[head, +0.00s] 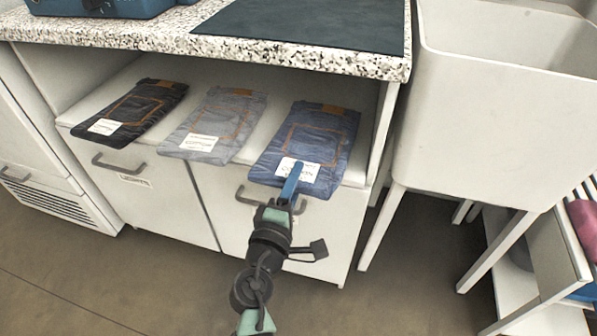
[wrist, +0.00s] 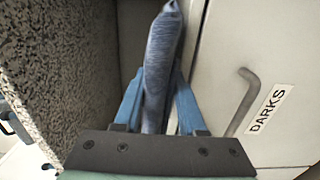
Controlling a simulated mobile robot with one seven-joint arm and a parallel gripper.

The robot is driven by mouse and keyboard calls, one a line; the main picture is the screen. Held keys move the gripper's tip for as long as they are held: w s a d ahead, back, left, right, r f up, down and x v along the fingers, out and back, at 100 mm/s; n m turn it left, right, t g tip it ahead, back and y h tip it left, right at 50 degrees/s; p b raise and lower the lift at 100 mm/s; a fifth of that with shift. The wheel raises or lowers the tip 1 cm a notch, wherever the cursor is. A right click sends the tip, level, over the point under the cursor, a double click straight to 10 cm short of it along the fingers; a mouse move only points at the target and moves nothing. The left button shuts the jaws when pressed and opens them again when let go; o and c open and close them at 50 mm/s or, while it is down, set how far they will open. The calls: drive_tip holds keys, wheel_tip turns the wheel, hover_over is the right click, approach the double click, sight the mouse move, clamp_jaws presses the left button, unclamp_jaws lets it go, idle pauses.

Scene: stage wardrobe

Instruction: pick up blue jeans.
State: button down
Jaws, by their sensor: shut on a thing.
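The folded blue jeans (head: 318,132) lie on the white shelf (head: 262,135) under the counter, at the right of a row of folded jeans. They have orange stitching and a white label near the front edge. My gripper (head: 293,177) reaches their front edge, its blue finger overlapping the label. In the wrist view, my gripper (wrist: 160,85) is shut on the blue jeans (wrist: 161,50), which show edge-on between its two blue fingers. The fingertips are partly hidden by the cloth. I cannot tell whether the jeans are lifted off the shelf.
Grey jeans (head: 214,124) and black jeans (head: 130,112) lie to the left on the shelf. The speckled counter (head: 150,37) is above. Cabinet doors with handles are below, one marked DARKS (wrist: 267,108). A white sink (head: 480,120) stands at the right.

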drive_tip(key=b+v, duration=0.2)
drive_tip(key=v, duration=2.5)
drive_tip(key=shift+s+b, duration=0.35)
drive_tip(key=shift+b, duration=0.05)
drive_tip(key=shift+a, duration=0.1)
drive_tip(key=shift+y+p, duration=0.3)
